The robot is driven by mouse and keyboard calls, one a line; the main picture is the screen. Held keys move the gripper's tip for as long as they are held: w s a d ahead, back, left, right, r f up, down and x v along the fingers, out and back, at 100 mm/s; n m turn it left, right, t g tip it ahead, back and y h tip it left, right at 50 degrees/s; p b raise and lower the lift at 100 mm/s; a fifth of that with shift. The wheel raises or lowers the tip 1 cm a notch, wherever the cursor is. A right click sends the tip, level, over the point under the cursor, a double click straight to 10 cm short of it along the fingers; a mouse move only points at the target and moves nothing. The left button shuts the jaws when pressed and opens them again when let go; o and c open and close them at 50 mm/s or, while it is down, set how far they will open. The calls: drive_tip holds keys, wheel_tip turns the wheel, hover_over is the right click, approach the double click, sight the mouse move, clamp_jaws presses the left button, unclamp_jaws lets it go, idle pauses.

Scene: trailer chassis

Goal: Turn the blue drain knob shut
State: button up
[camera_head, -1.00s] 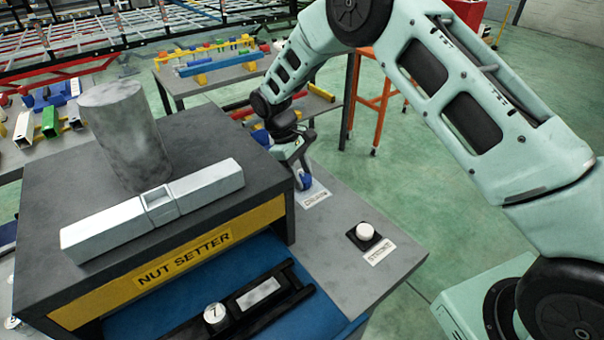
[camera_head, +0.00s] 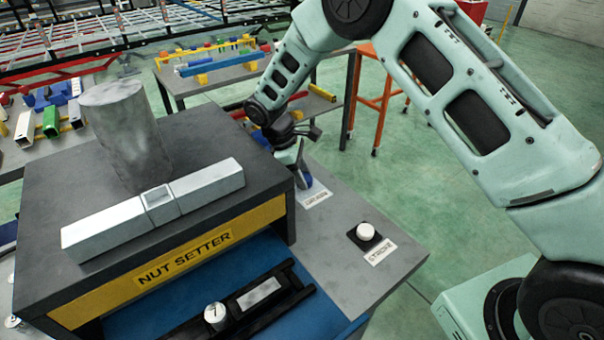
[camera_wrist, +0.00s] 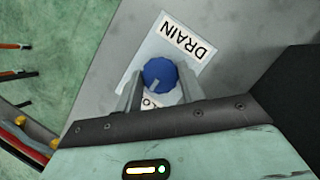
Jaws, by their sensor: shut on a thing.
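The blue drain knob (camera_wrist: 160,74) sits on a grey panel beside a white label reading DRAIN (camera_wrist: 184,40) in the wrist view. My gripper (camera_wrist: 160,88) is shut on the knob, with one finger on each side of it. A light pointer mark shows on the knob's face. In the head view my gripper (camera_head: 302,174) reaches down to the knob (camera_head: 307,181) at the back of the side shelf, and the knob is partly hidden by it. The drain label (camera_head: 315,194) lies just in front.
A white knob (camera_head: 366,231) on a black base stands nearer on the same grey shelf (camera_head: 335,255). The nut setter housing (camera_head: 190,251) rises left of my gripper, with a grey cylinder (camera_head: 125,125) on top. Green floor is open to the right.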

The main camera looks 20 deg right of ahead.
drive_tip(key=o, duration=1)
drive_tip(key=b+v, duration=0.2)
drive_tip(key=v, duration=1.5)
drive_tip(key=shift+r+b, duration=0.25)
drive_tip(key=shift+b, duration=0.15)
